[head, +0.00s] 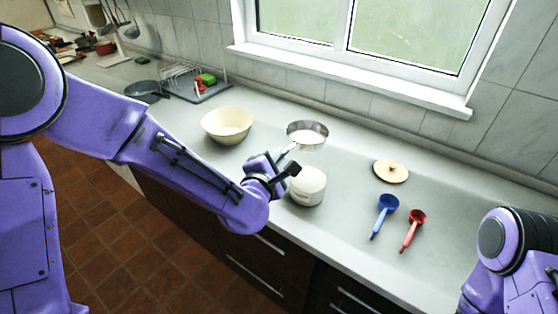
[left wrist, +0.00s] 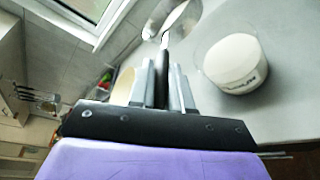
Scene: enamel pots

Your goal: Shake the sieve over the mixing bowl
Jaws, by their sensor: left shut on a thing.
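The sieve (head: 307,141) is a round metal pan with something white inside, right of the cream mixing bowl (head: 228,139) in the head view and apart from it. My left gripper (head: 283,169) is shut on the sieve's handle, near the white canister. In the left wrist view the dark handle (left wrist: 162,78) stands between the fingers (left wrist: 162,88), and the metal sieve (left wrist: 180,18) is cut off at the top edge. Part of the bowl (left wrist: 124,86) shows behind the fingers. My right gripper is not seen; only its arm shows at lower right.
A white lettered canister (head: 307,188) stands just right of my left gripper. A wooden lid (head: 391,171), a blue scoop (head: 388,204) and a red scoop (head: 416,219) lie farther right. A dish rack (head: 195,80) and dark pan (head: 146,89) are at back left. The window wall bounds the counter.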

